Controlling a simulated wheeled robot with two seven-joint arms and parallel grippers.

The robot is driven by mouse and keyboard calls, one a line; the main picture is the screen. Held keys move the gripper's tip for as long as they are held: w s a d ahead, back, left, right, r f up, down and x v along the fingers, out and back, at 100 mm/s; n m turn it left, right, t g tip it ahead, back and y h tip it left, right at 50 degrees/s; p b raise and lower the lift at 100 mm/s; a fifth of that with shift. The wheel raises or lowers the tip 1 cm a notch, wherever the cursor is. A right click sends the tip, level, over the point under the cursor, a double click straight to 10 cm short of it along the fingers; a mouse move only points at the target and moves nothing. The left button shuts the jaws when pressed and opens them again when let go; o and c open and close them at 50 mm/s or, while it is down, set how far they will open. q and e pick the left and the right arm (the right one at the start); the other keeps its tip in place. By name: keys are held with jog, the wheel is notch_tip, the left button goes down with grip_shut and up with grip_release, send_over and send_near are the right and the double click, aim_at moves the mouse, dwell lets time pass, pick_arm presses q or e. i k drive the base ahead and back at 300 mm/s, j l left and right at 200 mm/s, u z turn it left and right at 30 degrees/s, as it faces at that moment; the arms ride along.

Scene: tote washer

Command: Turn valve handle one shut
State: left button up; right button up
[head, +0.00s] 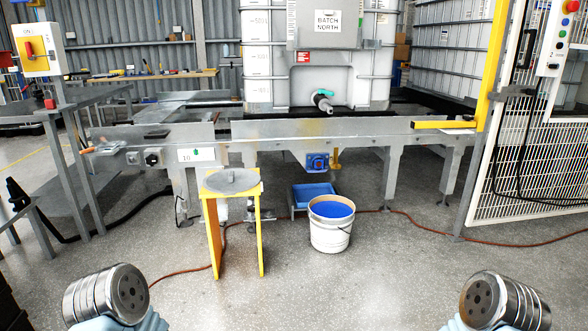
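A white tank in a metal cage (345,80) stands on the metal conveyor frame. Low on its front is an outlet valve (325,104) with a small teal handle (319,95) on top. A blue unit (317,161) hangs under the conveyor rail, with a yellow part (336,160) upright beside it. No label reading "one" is legible, so I cannot tell which part is valve handle one. Rounded metal parts of my two arms show at the bottom left and bottom right corners, far from the tank. No gripper fingers show.
An orange cable (420,225) crosses the floor. A mesh fence (530,150) bounds the right.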

aim_at(320, 90)
jog(key=i+j+z, duration=0.1)
jog(key=i, duration=0.8)
jog(key=i+j, duration=0.15)
jog(key=i, duration=0.7)
jog(key=i+l+z, duration=0.1)
jog(key=i+l, duration=0.55)
